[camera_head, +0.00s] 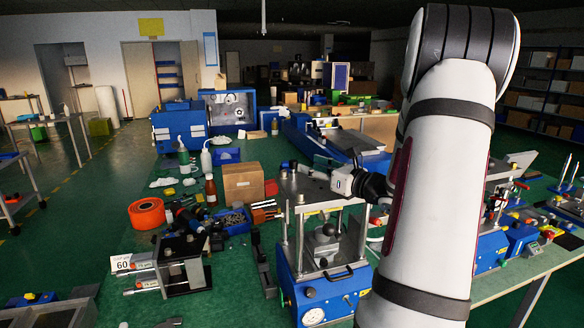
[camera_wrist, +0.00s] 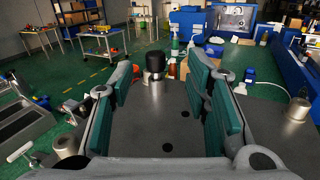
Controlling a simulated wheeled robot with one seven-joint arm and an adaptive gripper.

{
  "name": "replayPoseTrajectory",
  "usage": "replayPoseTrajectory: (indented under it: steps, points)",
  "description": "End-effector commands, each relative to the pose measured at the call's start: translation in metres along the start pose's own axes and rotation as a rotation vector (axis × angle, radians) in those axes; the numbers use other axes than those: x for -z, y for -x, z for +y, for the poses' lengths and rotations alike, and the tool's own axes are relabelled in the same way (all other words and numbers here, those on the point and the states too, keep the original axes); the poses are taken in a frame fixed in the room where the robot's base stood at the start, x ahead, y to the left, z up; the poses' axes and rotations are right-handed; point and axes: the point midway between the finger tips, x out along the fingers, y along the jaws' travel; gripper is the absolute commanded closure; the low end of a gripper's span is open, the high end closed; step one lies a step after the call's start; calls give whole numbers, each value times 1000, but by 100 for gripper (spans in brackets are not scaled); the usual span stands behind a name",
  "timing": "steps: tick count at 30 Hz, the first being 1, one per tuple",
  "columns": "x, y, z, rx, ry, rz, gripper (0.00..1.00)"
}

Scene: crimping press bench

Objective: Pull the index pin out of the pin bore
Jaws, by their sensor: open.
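The index pin shows in the wrist view as a black knob (camera_wrist: 155,62) on a bright metal collar, upright on the dark metal plate (camera_wrist: 150,115). The pin bore is hidden beneath the knob. Two bare dark holes lie in the plate nearer me. My gripper (camera_wrist: 160,68) is open, with a teal-padded finger on each side of the knob and a gap to both. In the head view my gripper (camera_head: 308,170) is low over the top plate of the blue press (camera_head: 318,292). I cannot make out the pin there.
Metal post ends (camera_wrist: 298,108) stand up at the plate's sides. A cardboard box (camera_head: 243,183), an orange tape roll (camera_head: 147,213) and bottles (camera_head: 211,190) stand left of the press. More tools and blue fixtures crowd the bench on the right. My arm hides part of the bench.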

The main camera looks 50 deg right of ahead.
Motion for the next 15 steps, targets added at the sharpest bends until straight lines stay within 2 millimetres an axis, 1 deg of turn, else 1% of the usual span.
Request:
replayPoseTrajectory:
  steps: [1, 3, 10, 15]
  points:
    - [0, -8, 0, -2, -1, 1, 57]
    - [0, -15, 0, -1, 0, 0, 57]
    - [1, -30, 2, -2, -2, 1, 57]
    - [4, -54, 7, -3, -3, 1, 57]
